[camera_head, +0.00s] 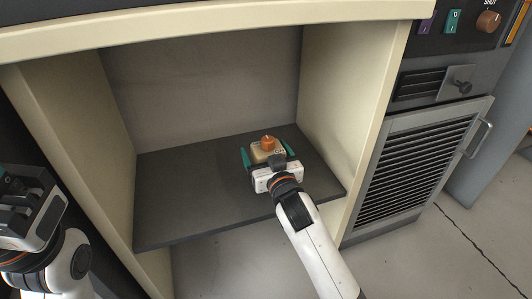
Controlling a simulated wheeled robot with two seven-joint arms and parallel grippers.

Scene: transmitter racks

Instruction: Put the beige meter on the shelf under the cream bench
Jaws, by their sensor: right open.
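The beige meter (262,154), with an orange knob on top, is on the dark shelf (185,190) under the cream bench (215,27). It stands toward the right half of the shelf. My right gripper (268,157) reaches in from the front, its teal fingers spread on either side of the meter. The gripper's body hides the meter's near side, and I cannot tell whether a finger touches it. My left gripper (22,205) is at the left edge, outside the bench, and its fingers do not show clearly.
The bench's cream side walls (345,80) bound the shelf on both sides. A grey louvred cabinet (415,170) with a handle stands to the right, below a dark control panel (470,45). The left part of the shelf is clear.

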